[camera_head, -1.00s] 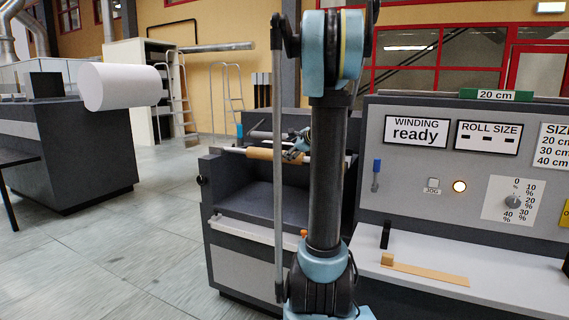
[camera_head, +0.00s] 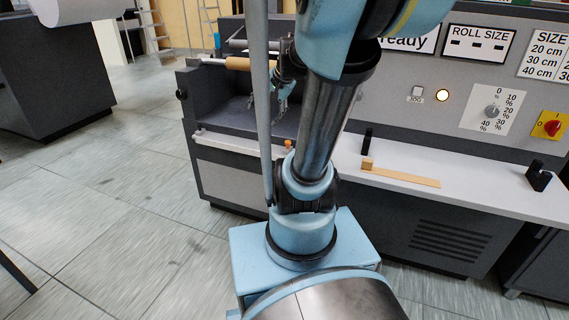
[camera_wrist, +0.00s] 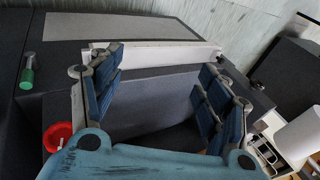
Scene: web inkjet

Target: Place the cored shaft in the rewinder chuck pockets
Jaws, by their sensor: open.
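The shaft with its tan core (camera_head: 238,63) lies roughly level across the upper opening of the dark grey rewinder (camera_head: 190,105). Its left end is near the rewinder's left side wall; its right end is hidden behind my arm, so I cannot tell how either end sits in the chuck pockets. My gripper (camera_head: 282,97) hangs fingers down in the rewinder's recess, right of the core and lower than it. In the wrist view my gripper (camera_wrist: 161,64) is open, its blue-padded fingers wide apart with nothing between them. The cored shaft is not recognisable in the wrist view.
A white ledge (camera_wrist: 150,52) runs along the recess front. A green-handled item (camera_wrist: 27,76) and a red round part (camera_wrist: 57,137) show at left in the wrist view. The control panel (camera_head: 400,75) and white shelf (camera_head: 470,192) stand right. A large white roll (camera_head: 80,8) is upper left.

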